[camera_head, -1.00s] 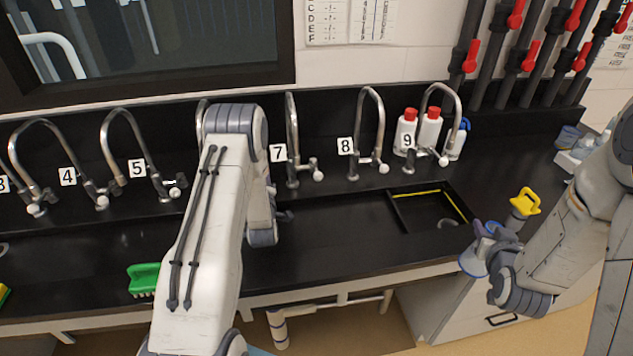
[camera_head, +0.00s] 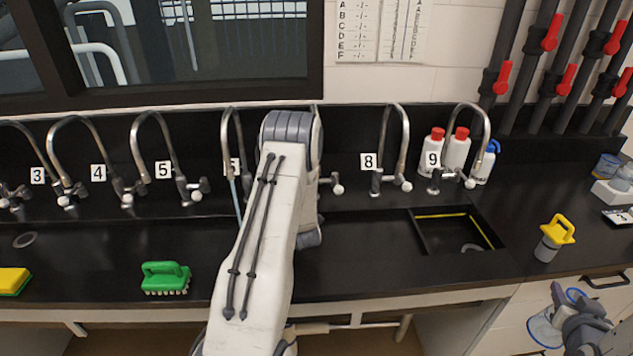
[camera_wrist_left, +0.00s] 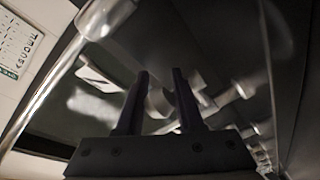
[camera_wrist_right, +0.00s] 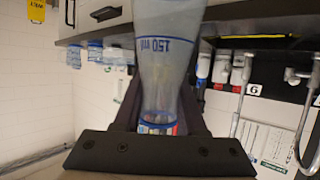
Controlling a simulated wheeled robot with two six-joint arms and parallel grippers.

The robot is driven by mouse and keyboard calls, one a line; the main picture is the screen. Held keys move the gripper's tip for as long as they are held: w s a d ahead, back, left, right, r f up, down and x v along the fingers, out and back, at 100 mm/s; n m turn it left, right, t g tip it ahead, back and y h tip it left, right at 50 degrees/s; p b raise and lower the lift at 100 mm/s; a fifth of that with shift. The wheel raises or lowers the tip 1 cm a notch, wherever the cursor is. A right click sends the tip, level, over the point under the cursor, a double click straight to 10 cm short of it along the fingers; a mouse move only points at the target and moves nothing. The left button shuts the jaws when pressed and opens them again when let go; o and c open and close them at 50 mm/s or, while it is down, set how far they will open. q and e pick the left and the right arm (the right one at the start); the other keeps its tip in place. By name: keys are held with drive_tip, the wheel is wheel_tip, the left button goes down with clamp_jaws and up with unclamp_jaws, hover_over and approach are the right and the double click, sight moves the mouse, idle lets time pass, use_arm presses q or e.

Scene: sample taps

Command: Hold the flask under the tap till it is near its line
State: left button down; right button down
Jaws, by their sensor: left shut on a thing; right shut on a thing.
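The clear flask (camera_wrist_right: 168,68) with blue markings, one reading 150 ml, fills the top of the right wrist view; no liquid is clear in it. In the head view the flask (camera_head: 543,328) is at lower right, in front of the counter. My right gripper (camera_head: 580,322) is shut on it. Tap 6 (camera_head: 232,135) stands left of my left forearm, with a thin pale stream (camera_head: 236,195) below its spout. My left gripper (camera_wrist_left: 163,90) is shut on a blurred metal tap part, seemingly tap 6's handle. My forearm hides this grip in the head view.
Other taps line the back, with tap 8 (camera_head: 392,145) and tap 9 (camera_head: 460,140) at right. A green brush (camera_head: 165,278) and a yellow-handled item (camera_head: 553,238) stand on the counter. A sink (camera_head: 425,238) is at right.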

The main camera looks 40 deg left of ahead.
use_arm(q)
drive_tip(key=c, duration=0.5)
unclamp_jaws()
drive_tip(key=shift+a, duration=0.1)
drive_tip(key=shift+s+d, duration=0.2)
drive_tip(key=shift+d, duration=0.15)
use_arm(e)
drive_tip(key=shift+f, duration=0.1)
wheel_tip(320, 180, down, 3)
drive_tip(key=b, duration=0.3)
use_arm(q)
drive_tip(key=shift+v, duration=5.65)
drive_tip(key=shift+s, duration=0.1)
